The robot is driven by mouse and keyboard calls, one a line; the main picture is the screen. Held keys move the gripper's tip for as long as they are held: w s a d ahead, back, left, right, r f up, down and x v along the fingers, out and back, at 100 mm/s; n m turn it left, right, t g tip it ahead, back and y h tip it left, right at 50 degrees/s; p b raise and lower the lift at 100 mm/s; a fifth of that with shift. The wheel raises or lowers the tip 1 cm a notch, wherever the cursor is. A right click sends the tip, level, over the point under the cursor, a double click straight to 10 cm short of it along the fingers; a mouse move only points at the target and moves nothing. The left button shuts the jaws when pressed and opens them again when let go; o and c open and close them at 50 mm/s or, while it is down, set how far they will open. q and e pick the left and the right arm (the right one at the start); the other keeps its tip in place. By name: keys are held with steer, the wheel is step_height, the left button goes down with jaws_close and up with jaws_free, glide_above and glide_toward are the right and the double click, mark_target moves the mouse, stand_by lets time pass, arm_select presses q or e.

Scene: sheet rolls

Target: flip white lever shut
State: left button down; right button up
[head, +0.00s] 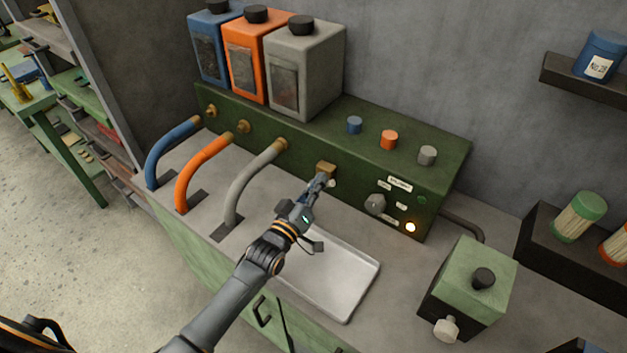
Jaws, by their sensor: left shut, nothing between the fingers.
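A small white lever (332,183) shows beside the brass spout (325,169) on the front of the green dispenser housing (300,150). Most of the lever is hidden by my gripper, so its exact angle cannot be told. My left gripper (319,185) is shut and empty. Its fingertips are at the spout, just left of the lever's white end; whether they touch cannot be told. A metal tray (345,285) lies on the counter below the spout, partly behind my left arm. My right gripper is not in view.
Blue (173,146), orange (200,166) and grey (250,177) hoses curve down left of my gripper. A grey knob (375,203) and a lit lamp (410,227) are to its right. A green-topped box (470,285) stands at the right on the counter.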

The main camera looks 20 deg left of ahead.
arm_select(q)
steer(key=shift+s+d+f+m+h+b, duration=0.1)
steer(key=shift+d+f+m+h+b, duration=0.3)
steer(key=shift+m, duration=1)
steer(key=shift+s+d+f+m+h+b, duration=0.2)
steer(key=shift+f+m+b, duration=0.3)
steer(key=shift+m, duration=0.9)
steer(key=shift+s+d+f+m+h+b, duration=0.1)
steer(key=shift+d+f+m+h+b, duration=0.4)
steer(key=shift+m, duration=0.9)
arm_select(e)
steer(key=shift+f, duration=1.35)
arm_select(q)
steer(key=shift+f, duration=0.15)
steer(key=shift+a, duration=0.1)
steer(key=r, duration=0.1)
steer(key=s+r+p, duration=0.1)
steer(key=r+p, duration=0.1)
steer(key=shift+s+a, duration=0.2)
steer(key=shift+s, duration=0.15)
steer(key=r+b+v, duration=0.1)
steer(key=v, duration=0.6)
steer(key=shift+s, duration=0.25)
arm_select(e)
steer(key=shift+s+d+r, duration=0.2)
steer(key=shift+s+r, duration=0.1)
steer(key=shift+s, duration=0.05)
